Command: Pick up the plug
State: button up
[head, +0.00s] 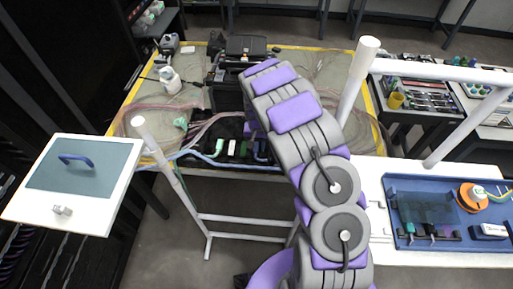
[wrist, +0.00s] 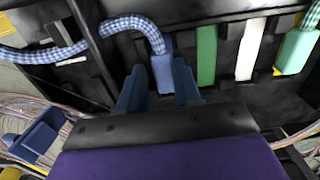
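A blue plug (wrist: 163,73) with a blue-and-white checkered cable (wrist: 136,24) sits in a dark panel in the wrist view. My gripper (wrist: 160,84) has its two dark blue fingers apart, one to each side of the blue plug's lower part. A slim gap shows at the left finger; I cannot tell whether the right finger touches. Beside the plug are a green block (wrist: 206,55), a white block (wrist: 250,48) and a light green plug (wrist: 297,50). In the head view my arm covers most of the gripper and the blue plug.
The worktable (head: 318,70) has a yellow edge and carries loose cables and bottles. White posts (head: 357,90) stand close to my arm. A white board with a blue handle (head: 77,160) is at left. A blue tray (head: 425,240) lies on a white table at right.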

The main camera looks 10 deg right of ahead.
aim_at(256, 147)
jog(key=shift+c, duration=1.4)
jog(key=shift+a, duration=0.6)
grip_shut()
jog(key=shift+d+r, duration=0.2)
jog(key=shift+d, duration=0.15)
jog(key=shift+r, duration=0.35)
notch_tip(256, 147, up, 9)
jog(key=p, duration=0.2)
jog(key=shift+a, duration=0.1)
